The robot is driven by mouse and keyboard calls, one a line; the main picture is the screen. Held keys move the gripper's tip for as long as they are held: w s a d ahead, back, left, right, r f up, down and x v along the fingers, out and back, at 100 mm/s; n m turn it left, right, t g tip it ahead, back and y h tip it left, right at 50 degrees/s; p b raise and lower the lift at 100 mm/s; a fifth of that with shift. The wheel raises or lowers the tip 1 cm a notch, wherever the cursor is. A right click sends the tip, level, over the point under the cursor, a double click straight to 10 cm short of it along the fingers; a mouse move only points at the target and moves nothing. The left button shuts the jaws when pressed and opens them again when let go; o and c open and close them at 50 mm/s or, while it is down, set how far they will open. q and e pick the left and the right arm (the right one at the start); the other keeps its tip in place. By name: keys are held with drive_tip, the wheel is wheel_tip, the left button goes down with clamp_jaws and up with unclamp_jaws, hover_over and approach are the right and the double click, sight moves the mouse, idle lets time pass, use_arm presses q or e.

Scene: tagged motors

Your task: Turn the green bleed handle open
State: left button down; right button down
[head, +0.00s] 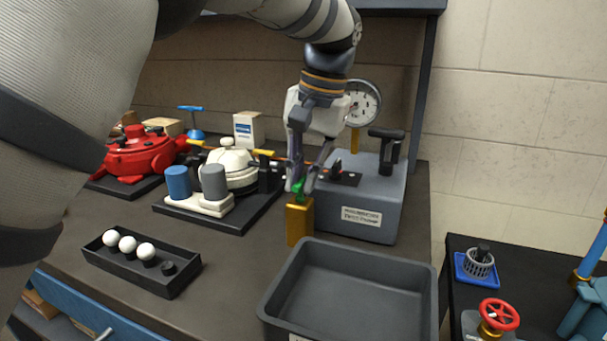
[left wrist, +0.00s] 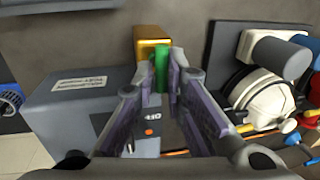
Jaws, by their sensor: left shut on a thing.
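The green bleed handle (head: 299,187) stands at the top of a brass-coloured block (head: 298,219) at the front left of a grey-blue machine (head: 372,194). My left gripper (head: 304,185) reaches down from above and is shut on the green handle. In the left wrist view, the green handle (left wrist: 161,72) lies between the fingertips (left wrist: 161,82), in front of the brass block (left wrist: 152,45). The fingers hide part of the handle. My right gripper is in neither view.
A round gauge (head: 363,103) and a black lever (head: 386,146) stand on the machine. An empty grey bin (head: 350,247) is in front. A white motor (head: 232,167), a red motor (head: 140,155) and a black tray (head: 142,276) with white balls are to the left.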

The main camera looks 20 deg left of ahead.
use_arm(q)
drive_tip(key=c, duration=1.7)
unclamp_jaws()
drive_tip(key=shift+a, duration=0.1)
drive_tip(key=r, duration=0.4)
drive_tip(key=d+r, duration=0.1)
drive_tip(key=r, duration=0.2)
drive_tip(key=d+r, duration=0.1)
drive_tip(key=r, duration=0.3)
drive_tip(key=shift+d+r, duration=0.2)
drive_tip(key=shift+r, duration=0.15)
